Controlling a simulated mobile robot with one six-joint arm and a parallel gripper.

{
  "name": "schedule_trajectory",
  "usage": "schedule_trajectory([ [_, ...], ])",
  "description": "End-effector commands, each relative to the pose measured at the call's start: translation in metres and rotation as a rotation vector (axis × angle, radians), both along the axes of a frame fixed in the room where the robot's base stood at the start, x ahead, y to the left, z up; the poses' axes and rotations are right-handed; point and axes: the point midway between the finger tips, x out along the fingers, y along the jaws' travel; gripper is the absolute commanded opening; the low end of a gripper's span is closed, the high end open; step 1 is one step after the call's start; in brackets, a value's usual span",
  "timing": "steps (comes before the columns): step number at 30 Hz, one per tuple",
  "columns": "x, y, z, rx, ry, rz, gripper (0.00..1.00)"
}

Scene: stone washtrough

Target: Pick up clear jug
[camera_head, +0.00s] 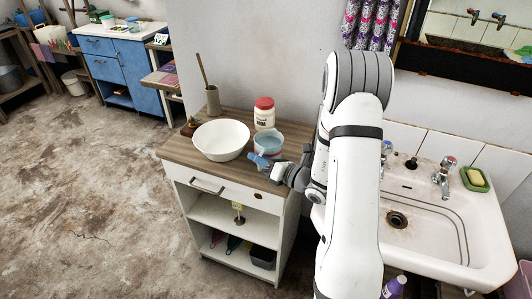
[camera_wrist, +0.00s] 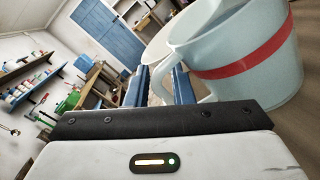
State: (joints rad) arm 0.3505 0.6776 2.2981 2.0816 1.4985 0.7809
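The clear jug (camera_head: 268,145) is a pale blue translucent jug standing upright at the right front of the wooden cabinet top. In the wrist view the jug (camera_wrist: 245,55) fills the upper right and shows a red band around its body. My gripper (camera_head: 259,161) is at the jug's near left side, low over the cabinet's front edge. In the wrist view the two blue fingers of my gripper (camera_wrist: 162,82) stand apart with a gap between them. The jug's side is close to the right finger; I cannot tell whether they touch.
A white bowl (camera_head: 221,139) stands close left of the jug. Behind are a white jar with a red lid (camera_head: 264,113) and a grey holder with a stick (camera_head: 213,100). A sink (camera_head: 440,215) is at the right. The floor (camera_head: 90,190) at the left is clear.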

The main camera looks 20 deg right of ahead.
Motion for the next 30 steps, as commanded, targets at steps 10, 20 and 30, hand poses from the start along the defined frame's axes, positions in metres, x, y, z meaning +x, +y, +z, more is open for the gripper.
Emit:
schedule_trajectory([
  [10,-0.0004,0.0008,-0.0001,0.0,0.0,0.002,0.0],
  [20,-0.0006,0.0015,-0.0001,0.001,0.001,0.004,0.0],
  [30,-0.0004,0.0018,0.0033,0.001,-0.002,0.005,0.0],
])
